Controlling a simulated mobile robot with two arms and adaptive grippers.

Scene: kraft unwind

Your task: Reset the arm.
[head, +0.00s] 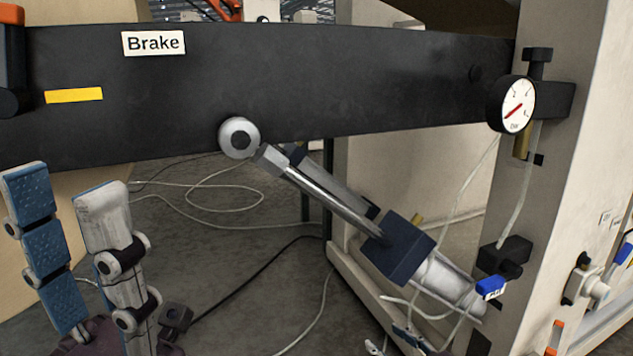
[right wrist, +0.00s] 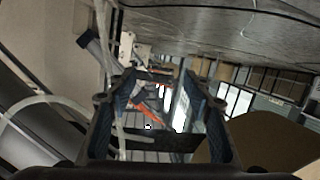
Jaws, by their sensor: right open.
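A long black beam (head: 330,85) with a "Brake" label (head: 153,43) and a yellow strip crosses the head view. A cylinder (head: 400,250) has a silver rod slanting up to a round pale pivot (head: 238,137) on the beam's lower edge. A gauge (head: 516,104) with a red needle sits at the beam's right end. My left gripper (head: 70,190) is at lower left, below the beam, with its two fingers apart and nothing seen between them. In the right wrist view my right gripper (right wrist: 165,90) is open, with no object clearly held.
A black valve with a blue handle (head: 490,288) is on the pale upright (head: 572,200) at right. Another blue-handled fitting (head: 592,283) is beside it. Loose hoses and cables lie on the grey floor (head: 240,260). A brown rounded surface (right wrist: 262,145) is close on the right wrist view's right.

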